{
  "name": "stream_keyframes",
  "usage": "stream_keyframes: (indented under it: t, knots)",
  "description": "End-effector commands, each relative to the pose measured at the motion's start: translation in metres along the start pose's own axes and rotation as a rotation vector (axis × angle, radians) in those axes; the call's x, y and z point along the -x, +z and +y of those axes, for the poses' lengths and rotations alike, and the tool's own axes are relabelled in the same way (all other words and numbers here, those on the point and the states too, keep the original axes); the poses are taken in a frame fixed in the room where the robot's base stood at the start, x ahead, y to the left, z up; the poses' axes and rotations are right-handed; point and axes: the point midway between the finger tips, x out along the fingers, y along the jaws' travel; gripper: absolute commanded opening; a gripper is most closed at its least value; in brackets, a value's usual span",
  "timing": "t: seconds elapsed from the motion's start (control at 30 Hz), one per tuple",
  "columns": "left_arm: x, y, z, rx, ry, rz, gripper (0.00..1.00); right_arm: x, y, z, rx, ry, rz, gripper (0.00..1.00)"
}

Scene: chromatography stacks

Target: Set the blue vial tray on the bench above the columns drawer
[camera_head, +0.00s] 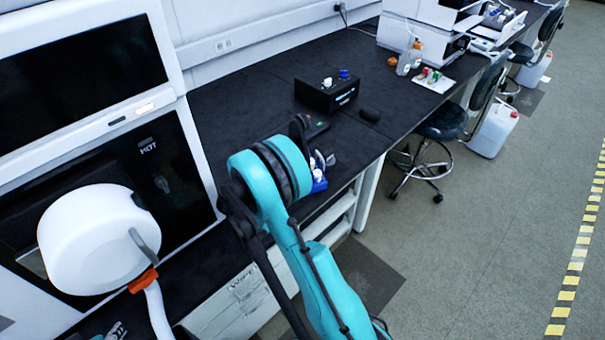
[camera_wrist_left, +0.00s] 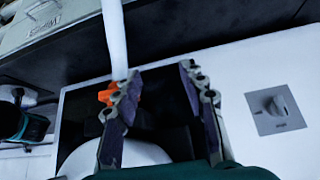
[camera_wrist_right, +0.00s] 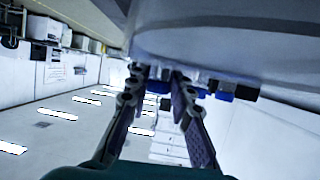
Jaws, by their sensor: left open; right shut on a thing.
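The blue vial tray (camera_head: 319,186) is small and holds a few pale vials. It is over the front edge of the dark bench (camera_head: 240,98), partly hidden by my right arm. My right gripper (camera_head: 316,158) is shut on it; blue parts of the tray (camera_wrist_right: 246,92) show beside the fingers in the right wrist view. Whether the tray touches the bench is unclear. My left gripper (camera_wrist_left: 158,85) is open and empty, near a white tube with an orange clip (camera_wrist_left: 108,93). A drawer front labelled WIPES (camera_head: 243,287) is below the bench; no columns label is readable.
A black box (camera_head: 326,94) with a white and a blue cap stands on the bench, with a small dark object (camera_head: 369,115) beside it. A white instrument (camera_head: 100,60) fills the left, with a white drum (camera_head: 92,238) before it. A stool (camera_head: 440,125) stands at right.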

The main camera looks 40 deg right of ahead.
Motion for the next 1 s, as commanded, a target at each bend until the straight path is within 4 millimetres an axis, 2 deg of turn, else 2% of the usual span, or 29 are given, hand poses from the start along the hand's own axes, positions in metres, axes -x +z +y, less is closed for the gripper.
stream_keyframes:
  t: [0.23, 0.37, 0.7, 1.0]
  knots:
    - [0.001, -0.001, 0.0, 0.0, 0.0, 0.0, 0.41, 0.001, -0.003, 0.0, 0.0, 0.0, 0.001, 0.0]
    - [0.005, -0.004, 0.0, 0.0, 0.0, 0.0, 0.41, 0.005, -0.012, 0.0, 0.0, 0.0, 0.001, 0.0]
    - [0.025, -0.018, 0.0, 0.0, 0.0, 0.0, 0.41, 0.026, -0.063, 0.0, 0.0, 0.0, 0.001, 0.0]
    - [0.036, -0.026, 0.0, 0.0, 0.0, 0.0, 0.41, 0.04, -0.098, 0.0, 0.0, 0.0, 0.001, 0.0]
